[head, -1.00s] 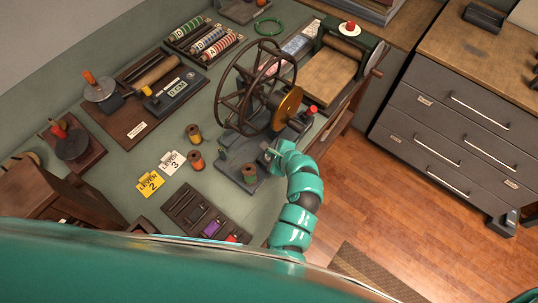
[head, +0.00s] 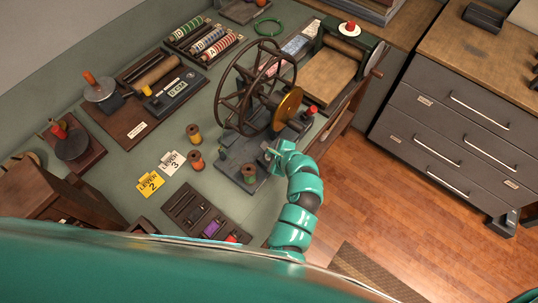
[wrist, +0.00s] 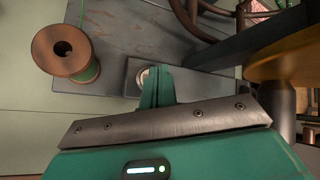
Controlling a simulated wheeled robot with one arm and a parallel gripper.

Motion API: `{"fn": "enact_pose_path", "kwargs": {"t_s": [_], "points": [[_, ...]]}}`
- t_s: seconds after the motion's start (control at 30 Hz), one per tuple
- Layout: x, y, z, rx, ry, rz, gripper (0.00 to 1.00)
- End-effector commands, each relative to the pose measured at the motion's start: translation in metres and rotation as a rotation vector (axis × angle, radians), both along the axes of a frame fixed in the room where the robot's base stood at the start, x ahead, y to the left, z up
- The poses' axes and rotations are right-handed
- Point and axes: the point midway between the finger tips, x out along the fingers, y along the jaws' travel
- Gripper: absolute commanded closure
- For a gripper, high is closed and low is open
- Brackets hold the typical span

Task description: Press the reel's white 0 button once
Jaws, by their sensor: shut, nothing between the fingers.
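The reel (head: 230,110), a dark spoked wheel with a brass disc on a grey base, stands on the green bench in the head view. My gripper (head: 270,153) is at the near part of its base. In the wrist view my gripper (wrist: 158,72) is shut and empty, its fingertips over a small dark block on the base. A round white button (wrist: 144,75) shows just left of the fingertips and is partly hidden by them. I cannot read a mark on it or tell whether the fingers touch it.
A wooden spool with green thread (wrist: 68,50) stands left of my gripper in the wrist view. The wheel rim (wrist: 190,20) and brass disc (wrist: 285,55) are close on the right. Yellow and white lever cards (head: 151,183) lie farther left on the bench.

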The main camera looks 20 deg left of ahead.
Motion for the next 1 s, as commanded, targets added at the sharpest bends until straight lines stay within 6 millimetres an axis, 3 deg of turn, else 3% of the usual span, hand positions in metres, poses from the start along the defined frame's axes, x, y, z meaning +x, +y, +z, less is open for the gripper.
{"fn": "enact_pose_path", "kwargs": {"t_s": [1.0], "points": [[0.0002, -0.0002, -0.0082, 0.000, -0.001, -0.001, 1.00]]}}
